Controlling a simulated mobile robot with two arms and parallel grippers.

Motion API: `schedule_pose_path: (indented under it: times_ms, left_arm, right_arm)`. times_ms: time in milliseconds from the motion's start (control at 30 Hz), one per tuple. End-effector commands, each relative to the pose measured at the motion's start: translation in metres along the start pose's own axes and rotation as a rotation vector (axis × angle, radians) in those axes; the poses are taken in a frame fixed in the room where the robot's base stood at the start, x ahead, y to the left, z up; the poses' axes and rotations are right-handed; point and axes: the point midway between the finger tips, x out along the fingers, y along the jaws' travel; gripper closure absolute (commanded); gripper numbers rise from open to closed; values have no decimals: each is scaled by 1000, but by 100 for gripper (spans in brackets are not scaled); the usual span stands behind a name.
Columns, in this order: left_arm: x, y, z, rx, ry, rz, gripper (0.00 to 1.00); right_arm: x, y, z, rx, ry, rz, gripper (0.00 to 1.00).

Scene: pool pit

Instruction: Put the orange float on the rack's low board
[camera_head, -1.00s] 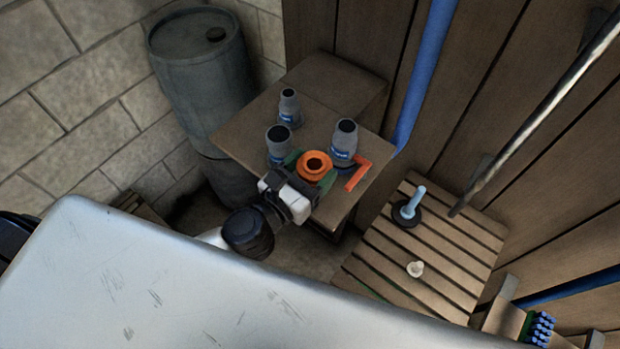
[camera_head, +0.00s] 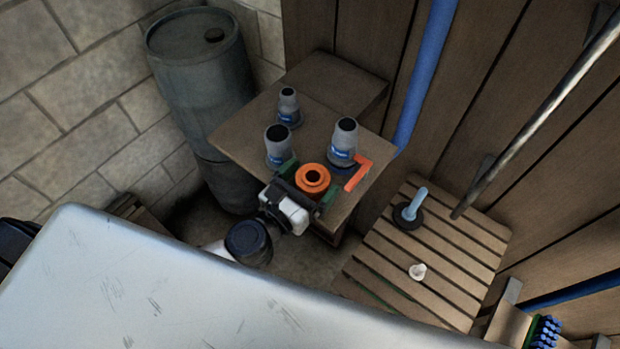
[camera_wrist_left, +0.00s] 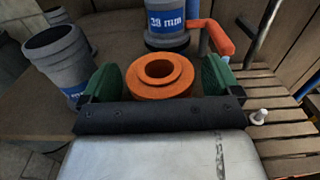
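The orange float (camera_head: 313,179), a thick ring with a hole, is between the green-padded fingers of my left gripper (camera_head: 309,183). A slatted wooden stand (camera_head: 428,267) is to the right. I cannot tell which surface is the rack's low board. My right gripper is not in view.
Grey pots with blue labels (camera_head: 343,150) stand behind the float. A red-orange angled piece (camera_head: 357,174) lies right of it. A barrel (camera_head: 201,80) stands left.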

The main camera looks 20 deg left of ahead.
Motion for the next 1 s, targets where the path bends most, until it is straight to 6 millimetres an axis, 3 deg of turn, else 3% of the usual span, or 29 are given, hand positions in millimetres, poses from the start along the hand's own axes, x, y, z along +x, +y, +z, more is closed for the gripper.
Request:
schedule_pose_path:
  times_ms: [333,800,1000]
  left_arm:
    - [-6,0,1,0,2,0,8]
    - [-92,0,-2,0,4,-2,8]
    - [-113,0,0,0,2,0,8]
  right_arm:
    - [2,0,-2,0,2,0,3]
    - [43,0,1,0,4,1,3]
    - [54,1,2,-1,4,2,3]
